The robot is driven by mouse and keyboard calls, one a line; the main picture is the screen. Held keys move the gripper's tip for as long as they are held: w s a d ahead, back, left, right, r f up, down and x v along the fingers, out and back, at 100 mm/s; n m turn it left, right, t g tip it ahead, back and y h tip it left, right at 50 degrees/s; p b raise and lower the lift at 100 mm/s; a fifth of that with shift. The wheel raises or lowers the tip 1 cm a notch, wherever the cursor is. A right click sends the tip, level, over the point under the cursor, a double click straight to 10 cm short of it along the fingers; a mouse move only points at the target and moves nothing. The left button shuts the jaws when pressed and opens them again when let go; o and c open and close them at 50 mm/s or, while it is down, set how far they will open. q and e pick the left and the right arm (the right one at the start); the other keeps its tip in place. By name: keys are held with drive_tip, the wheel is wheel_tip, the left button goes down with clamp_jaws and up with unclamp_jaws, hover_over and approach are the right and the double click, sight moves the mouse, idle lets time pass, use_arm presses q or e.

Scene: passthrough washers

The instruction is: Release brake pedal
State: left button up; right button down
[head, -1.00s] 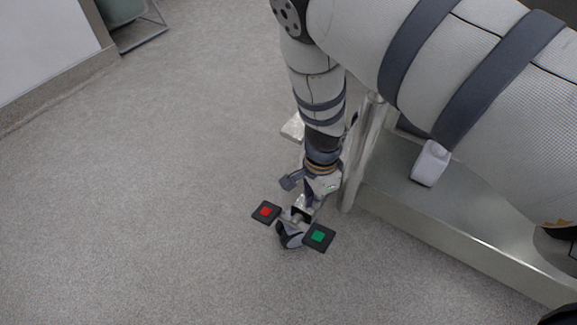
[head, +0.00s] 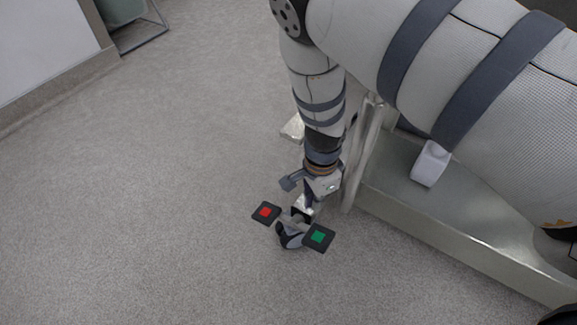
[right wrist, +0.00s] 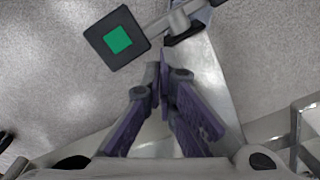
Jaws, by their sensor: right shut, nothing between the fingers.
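Two square black-edged pedals stand low over the floor in the head view: one with a red patch (head: 266,213), one with a green patch (head: 319,237). I cannot tell from the pictures which is the brake pedal. A grey and dark caster (head: 289,235) is between and below them. My right gripper (head: 304,207) reaches down just above the pedals, between the red and green ones. In the right wrist view its purple fingers (right wrist: 163,78) are shut and empty; the green pedal (right wrist: 119,39) is ahead and to the left, apart from them. My left gripper is not in view.
A metal platform (head: 470,236) with upright posts (head: 357,165) stands right of my arm. A white container (head: 430,163) is on it. A pale metal piece (head: 292,128) shows behind my forearm. The grey floor (head: 130,200) to the left is clear.

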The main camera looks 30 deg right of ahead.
drive_tip(key=shift+f+b, duration=0.95)
drive_tip(key=shift+f, duration=1.55)
idle(0.9)
wheel_tip(320, 180, up, 7)
drive_tip(key=p, duration=0.4)
idle(0.5)
